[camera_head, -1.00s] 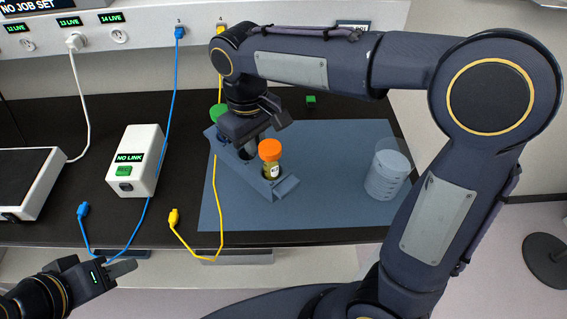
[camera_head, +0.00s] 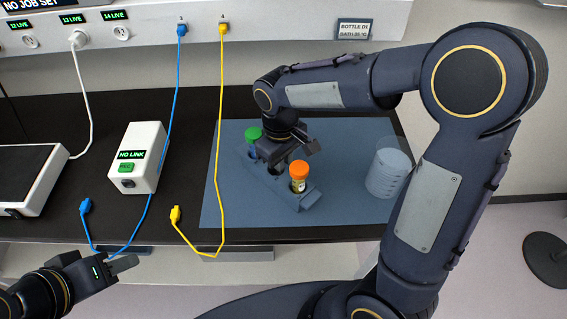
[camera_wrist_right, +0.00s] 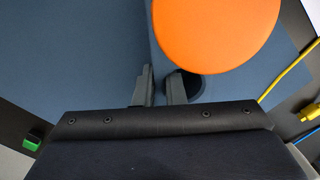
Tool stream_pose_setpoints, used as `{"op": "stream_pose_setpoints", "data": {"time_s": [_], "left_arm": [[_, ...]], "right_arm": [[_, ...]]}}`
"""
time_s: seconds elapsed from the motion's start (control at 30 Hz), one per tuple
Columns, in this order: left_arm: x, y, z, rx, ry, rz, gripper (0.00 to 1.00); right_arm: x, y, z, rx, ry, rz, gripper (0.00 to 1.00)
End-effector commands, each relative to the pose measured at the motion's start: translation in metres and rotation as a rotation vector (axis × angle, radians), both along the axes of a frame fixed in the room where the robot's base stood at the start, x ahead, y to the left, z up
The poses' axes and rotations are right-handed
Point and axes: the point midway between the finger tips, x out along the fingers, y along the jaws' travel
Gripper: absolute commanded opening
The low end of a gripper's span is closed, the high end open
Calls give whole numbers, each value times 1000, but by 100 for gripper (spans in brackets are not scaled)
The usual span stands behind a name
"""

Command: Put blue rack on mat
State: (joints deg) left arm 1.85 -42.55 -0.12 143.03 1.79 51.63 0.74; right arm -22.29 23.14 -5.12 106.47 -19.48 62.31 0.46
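My right gripper (camera_head: 277,160) reaches down between the bottles and is shut on the rack. In the right wrist view the fingers (camera_wrist_right: 160,90) are at the rack beside a dark hole, below the orange cap (camera_wrist_right: 218,30). I cannot tell whether the rack touches the mat. My left gripper (camera_head: 125,264) hovers empty at lower left; its finger gap is unclear.
A clear cup (camera_head: 387,174) stands on the mat's right side. A yellow cable (camera_head: 216,190) crosses the mat's left edge. A white NO LINK box (camera_head: 138,158) and a blue cable plug (camera_head: 86,206) lie left. The mat's front right is free.

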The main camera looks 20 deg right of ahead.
Motion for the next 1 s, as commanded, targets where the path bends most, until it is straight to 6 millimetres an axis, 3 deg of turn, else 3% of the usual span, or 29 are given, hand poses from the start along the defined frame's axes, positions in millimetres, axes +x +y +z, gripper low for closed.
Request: {"op": "stream_pose_setpoints", "data": {"time_s": [0.03,0.13,0.5,1.0], "left_arm": [[0,0,0,0,0,0,36],[0,0,0,0,0,0,36],[0,0,0,0,0,0,36],[0,0,3,0,0,0,36]], "right_arm": [[0,0,-1,-1,2,0,17],[0,0,-1,0,2,0,30],[1,0,6,1,-2,-1,30],[7,3,100,1,-3,0,30]]}}
